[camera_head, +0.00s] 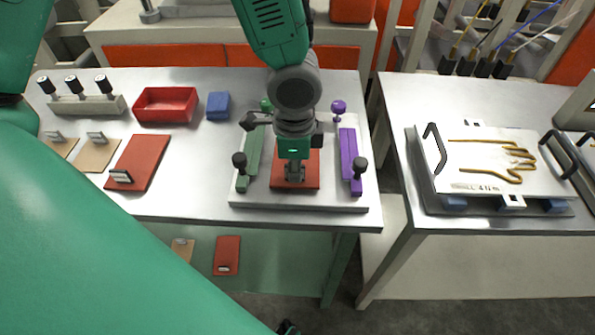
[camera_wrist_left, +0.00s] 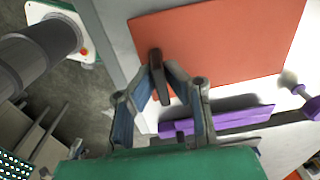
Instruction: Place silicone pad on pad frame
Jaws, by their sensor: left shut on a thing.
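My left gripper (camera_head: 294,172) reaches down from the top middle in the head view. In the wrist view, the left gripper (camera_wrist_left: 160,92) is shut on the dark upright handle (camera_wrist_left: 157,66) of an orange-red silicone pad (camera_wrist_left: 235,42). In the head view this pad (camera_head: 308,182) is between the green bar (camera_head: 250,160) and the purple bar (camera_head: 349,160) of the pad frame, a grey plate (camera_head: 262,200). The gripper hides the pad's middle. I cannot tell whether the pad touches the plate. My right gripper is not in view.
Another red pad (camera_head: 142,160) and tan pads (camera_head: 97,155) lie at the left of the metal table. A red tray (camera_head: 165,106), a blue block (camera_head: 218,105) and a knobbed rack (camera_head: 88,105) stand behind. Black knobs rise at the frame's front corners. A glove-outline plate (camera_head: 495,165) is on the right table.

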